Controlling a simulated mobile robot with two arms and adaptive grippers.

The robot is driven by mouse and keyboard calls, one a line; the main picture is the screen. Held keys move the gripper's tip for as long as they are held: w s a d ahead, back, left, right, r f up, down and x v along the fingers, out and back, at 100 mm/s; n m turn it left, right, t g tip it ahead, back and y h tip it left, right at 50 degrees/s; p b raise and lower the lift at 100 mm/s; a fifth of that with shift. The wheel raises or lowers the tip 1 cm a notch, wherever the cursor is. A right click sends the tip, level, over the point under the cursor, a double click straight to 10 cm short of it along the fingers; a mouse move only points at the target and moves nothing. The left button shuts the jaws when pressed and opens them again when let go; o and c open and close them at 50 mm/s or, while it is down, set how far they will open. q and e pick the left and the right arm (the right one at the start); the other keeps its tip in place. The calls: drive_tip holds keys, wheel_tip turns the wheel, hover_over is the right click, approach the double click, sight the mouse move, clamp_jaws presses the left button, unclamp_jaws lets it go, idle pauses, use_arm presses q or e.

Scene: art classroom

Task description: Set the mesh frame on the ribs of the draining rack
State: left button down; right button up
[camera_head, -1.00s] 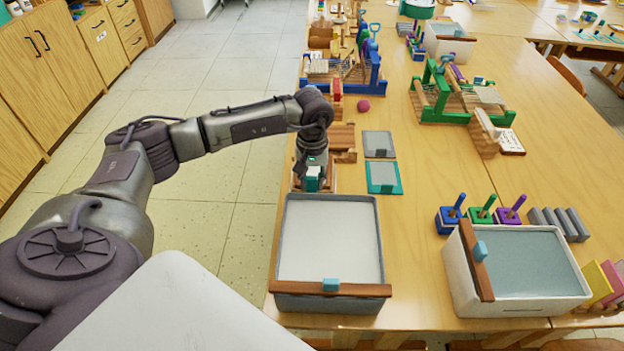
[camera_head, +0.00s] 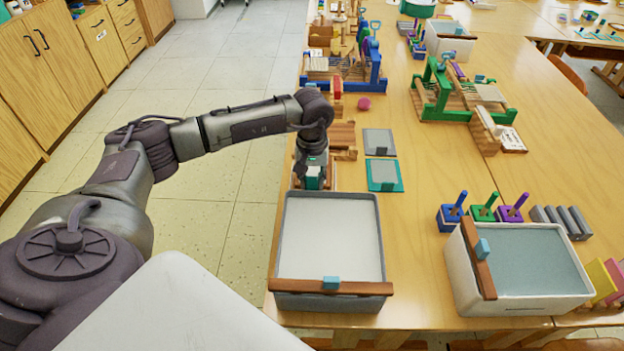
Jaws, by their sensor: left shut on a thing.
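My left gripper (camera_head: 313,178) points down just behind the grey tub, over the table's left edge. It is shut on a small teal thing (camera_head: 313,184), mostly hidden by the fingers and wrist, so I cannot tell whether this is the mesh frame. Two flat framed panels lie to the right of the gripper, a grey one (camera_head: 379,142) and a teal-edged one (camera_head: 384,176). A brown wooden ribbed piece (camera_head: 342,134), perhaps the draining rack, lies behind the gripper, partly covered by my arm. My right gripper is not in view.
The grey tub (camera_head: 279,260) with pale contents stands in front, a wooden bar across its near rim. A white tub (camera_head: 457,285) stands at the right. Green (camera_head: 440,110) and blue (camera_head: 345,86) wooden stands are farther back. The table between the tubs is clear.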

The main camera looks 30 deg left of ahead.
use_arm(q)
drive_tip(key=c, duration=0.8)
unclamp_jaws()
wheel_tip(320, 180, up, 12)
idle(0.5)
